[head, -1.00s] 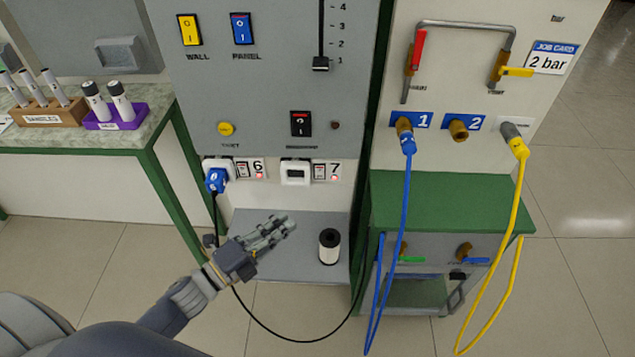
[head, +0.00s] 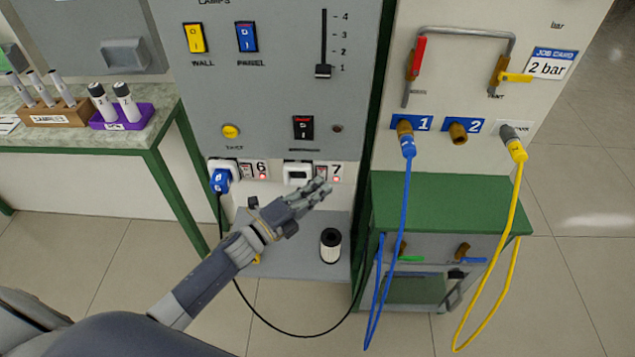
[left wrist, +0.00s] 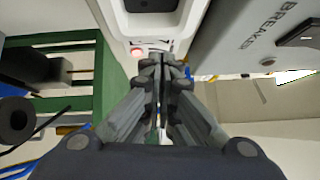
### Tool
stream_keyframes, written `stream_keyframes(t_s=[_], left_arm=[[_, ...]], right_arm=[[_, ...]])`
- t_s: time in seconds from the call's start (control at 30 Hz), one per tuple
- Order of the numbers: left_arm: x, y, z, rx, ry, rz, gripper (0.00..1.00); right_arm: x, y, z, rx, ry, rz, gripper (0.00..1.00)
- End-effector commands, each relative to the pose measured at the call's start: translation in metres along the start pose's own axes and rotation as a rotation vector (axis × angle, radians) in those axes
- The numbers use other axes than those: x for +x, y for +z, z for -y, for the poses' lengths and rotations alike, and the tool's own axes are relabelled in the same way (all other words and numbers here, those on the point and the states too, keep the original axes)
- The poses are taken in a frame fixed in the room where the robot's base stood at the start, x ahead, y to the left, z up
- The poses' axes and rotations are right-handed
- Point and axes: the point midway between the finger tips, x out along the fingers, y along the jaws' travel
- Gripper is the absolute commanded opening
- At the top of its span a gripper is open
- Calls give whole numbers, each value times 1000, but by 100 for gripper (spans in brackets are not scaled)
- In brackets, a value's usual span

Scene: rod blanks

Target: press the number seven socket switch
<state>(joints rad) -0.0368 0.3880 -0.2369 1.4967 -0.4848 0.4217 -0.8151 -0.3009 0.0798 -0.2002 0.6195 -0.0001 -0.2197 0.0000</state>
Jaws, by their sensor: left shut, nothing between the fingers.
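The number seven socket (head: 298,174) is a white unit on the lower panel in the head view. Its small rocker switch (head: 321,171) sits right of it, beside the "7" label (head: 336,170) and a lit red lamp. My left gripper (head: 323,187) is shut and empty, its fingertips just below that switch in the picture. I cannot tell if they touch it. In the left wrist view, the shut fingers (left wrist: 162,62) point toward the white socket unit (left wrist: 145,20), and the switch is mostly hidden. My right gripper is out of view.
Socket 6 (head: 220,177), with a blue plug and black cable, is to the left. A black-and-white cylinder (head: 330,245) stands on the grey shelf below. Blue (head: 407,220) and yellow (head: 517,215) hoses hang at the right.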

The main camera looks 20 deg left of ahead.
Motion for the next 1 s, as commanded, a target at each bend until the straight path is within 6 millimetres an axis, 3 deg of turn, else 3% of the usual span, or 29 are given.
stream_keyframes(t_s=[1.0], left_arm=[[13, 15, 4, -3, 4, 1, 0]], right_arm=[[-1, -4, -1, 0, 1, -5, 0]])
